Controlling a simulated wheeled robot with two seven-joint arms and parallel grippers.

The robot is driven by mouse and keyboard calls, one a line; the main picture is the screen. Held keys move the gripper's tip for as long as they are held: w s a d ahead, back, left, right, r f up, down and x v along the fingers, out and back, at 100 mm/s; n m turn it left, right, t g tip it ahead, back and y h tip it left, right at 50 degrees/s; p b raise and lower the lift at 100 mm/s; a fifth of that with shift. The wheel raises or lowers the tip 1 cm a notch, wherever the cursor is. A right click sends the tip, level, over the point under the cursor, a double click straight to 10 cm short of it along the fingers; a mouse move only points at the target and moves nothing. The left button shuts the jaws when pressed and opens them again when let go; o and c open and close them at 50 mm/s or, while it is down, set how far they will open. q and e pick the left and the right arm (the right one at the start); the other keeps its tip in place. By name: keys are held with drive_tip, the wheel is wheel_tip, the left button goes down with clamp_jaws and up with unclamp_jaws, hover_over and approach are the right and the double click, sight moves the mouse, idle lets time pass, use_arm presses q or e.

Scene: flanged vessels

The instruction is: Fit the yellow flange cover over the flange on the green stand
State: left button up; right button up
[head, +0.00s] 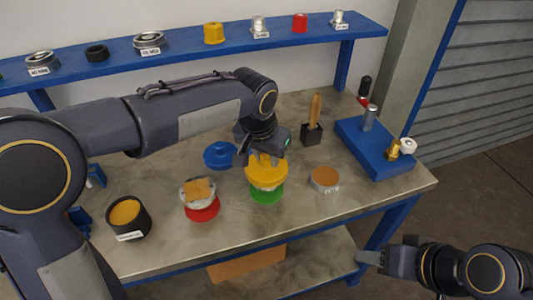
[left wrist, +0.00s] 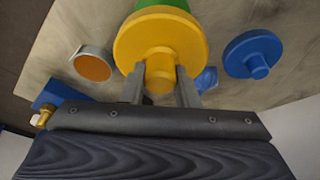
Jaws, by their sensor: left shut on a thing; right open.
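The yellow flange cover (head: 267,174) is a disc with a knob. It sits over the green stand (head: 266,193) in the head view and hides the flange there. In the left wrist view the yellow cover (left wrist: 160,42) is in front of the green stand (left wrist: 163,4). I cannot tell if the cover is fully seated. My left gripper (head: 264,156) is shut on the cover's knob, with a finger on each side of it in the left wrist view (left wrist: 160,82). My right gripper (head: 372,257) is open and empty, off the table's front right edge.
A blue cover (head: 220,155) lies behind left. A red stand (head: 203,210) with a metal flange stands left, and a dark cup (head: 128,216) is further left. A brush holder (head: 312,134) and blue fixture (head: 376,147) stand at the back right.

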use_arm(q)
drive_tip(key=shift+f+b, duration=0.8)
drive_tip(key=shift+f, duration=0.45)
drive_tip(key=o, duration=1)
drive_tip(key=shift+r, duration=0.15)
drive_tip(key=shift+o, duration=0.2)
drive_tip(key=v, duration=0.7)
drive_tip(key=shift+s+r+p, duration=0.1)
drive_tip(key=shift+r+p, duration=0.2)
drive_tip(key=shift+p, duration=0.05)
drive_tip(key=shift+s+a+r, duration=0.1)
drive_tip(key=shift+a+r, duration=0.05)
drive_tip(key=shift+a, duration=0.3)
drive_tip(key=s+a+n+h+p, duration=0.25)
drive_tip(key=s+a, duration=0.55)
drive_tip(key=a, duration=0.6)
drive_tip(key=s+a+f+n+t, duration=0.1)
drive_tip(key=s+a+f+n, duration=0.1)
drive_tip(key=s, duration=0.5)
drive_tip(key=s+a+f+n+t, duration=0.2)
drive_tip(key=s+a+f, duration=0.1)
drive_tip(key=s, duration=0.4)
drive_tip(key=shift+f+n+p, duration=0.35)
